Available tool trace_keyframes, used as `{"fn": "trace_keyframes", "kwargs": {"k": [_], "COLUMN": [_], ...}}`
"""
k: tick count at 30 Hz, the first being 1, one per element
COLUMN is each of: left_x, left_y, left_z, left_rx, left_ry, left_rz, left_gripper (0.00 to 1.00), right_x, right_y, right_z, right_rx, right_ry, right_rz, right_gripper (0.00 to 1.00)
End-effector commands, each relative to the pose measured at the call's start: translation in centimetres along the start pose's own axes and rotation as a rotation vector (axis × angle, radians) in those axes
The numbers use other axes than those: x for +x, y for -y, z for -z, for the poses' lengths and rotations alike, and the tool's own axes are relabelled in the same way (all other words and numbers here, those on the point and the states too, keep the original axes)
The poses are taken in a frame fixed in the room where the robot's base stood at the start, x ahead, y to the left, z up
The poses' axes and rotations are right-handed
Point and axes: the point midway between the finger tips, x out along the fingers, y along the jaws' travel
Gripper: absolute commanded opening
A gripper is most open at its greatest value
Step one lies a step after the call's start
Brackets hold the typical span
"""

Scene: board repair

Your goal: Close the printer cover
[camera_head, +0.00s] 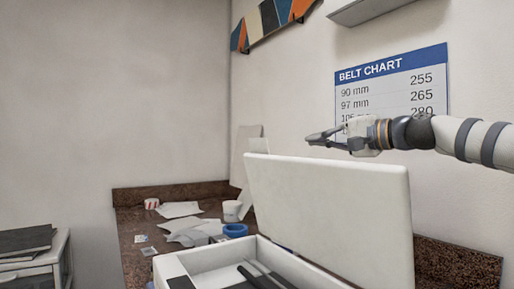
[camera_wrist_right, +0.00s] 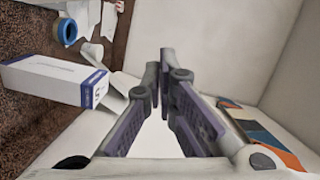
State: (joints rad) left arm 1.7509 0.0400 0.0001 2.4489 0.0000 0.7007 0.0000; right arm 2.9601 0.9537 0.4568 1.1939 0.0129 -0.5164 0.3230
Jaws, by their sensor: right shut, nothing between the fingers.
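The printer (camera_head: 205,262) stands on the counter with its white cover (camera_head: 335,215) raised, leaning slightly back. Dark parts show inside the open body. My right gripper (camera_head: 312,138) is shut and empty. In the head view it appears just above the cover's top edge, pointing left; whether it touches the cover cannot be told. In the right wrist view the gripper's fingers (camera_wrist_right: 166,72) are together, with a pale surface below them that may be the cover. My left gripper is not in view.
A white and blue box (camera_wrist_right: 45,80) lies on the counter in the wrist view. A blue tape roll (camera_head: 235,230), a white cup (camera_head: 231,211) and loose papers (camera_head: 180,210) lie behind the printer. A belt chart (camera_head: 390,85) hangs on the wall behind my right arm.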

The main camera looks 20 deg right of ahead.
Motion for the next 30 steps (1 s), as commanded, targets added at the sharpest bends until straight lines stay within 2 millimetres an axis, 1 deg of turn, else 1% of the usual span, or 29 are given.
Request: {"fn": "trace_keyframes", "kwargs": {"k": [2,4,7,12,19,23,27,30], "left_x": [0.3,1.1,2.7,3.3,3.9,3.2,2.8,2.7], "left_y": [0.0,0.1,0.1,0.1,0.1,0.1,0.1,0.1], "left_z": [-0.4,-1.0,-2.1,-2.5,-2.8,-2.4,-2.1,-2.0], "left_rx": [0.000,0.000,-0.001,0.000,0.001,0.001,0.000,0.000], "left_ry": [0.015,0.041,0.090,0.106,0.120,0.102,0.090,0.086], "left_rz": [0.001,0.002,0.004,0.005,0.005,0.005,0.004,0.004], "left_gripper": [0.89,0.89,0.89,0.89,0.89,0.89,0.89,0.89], "right_x": [0.4,1.5,3.7,6.7,10.3,10.3,10.6,10.8], "right_y": [-0.2,-0.7,-1.4,-0.7,-0.3,0.4,0.4,0.3], "right_z": [0.0,0.0,-0.2,-0.1,-0.1,-1.6,-3.1,-3.7], "right_rx": [0.000,0.001,0.002,0.000,0.000,-0.001,-0.001,-0.001], "right_ry": [0.001,0.001,0.005,0.001,0.000,0.002,0.001,0.000], "right_rz": [-0.002,-0.009,-0.017,-0.010,-0.003,0.004,0.004,0.003], "right_gripper": [0.00,0.00,0.00,0.00,0.00,0.00,0.00,0.00]}}
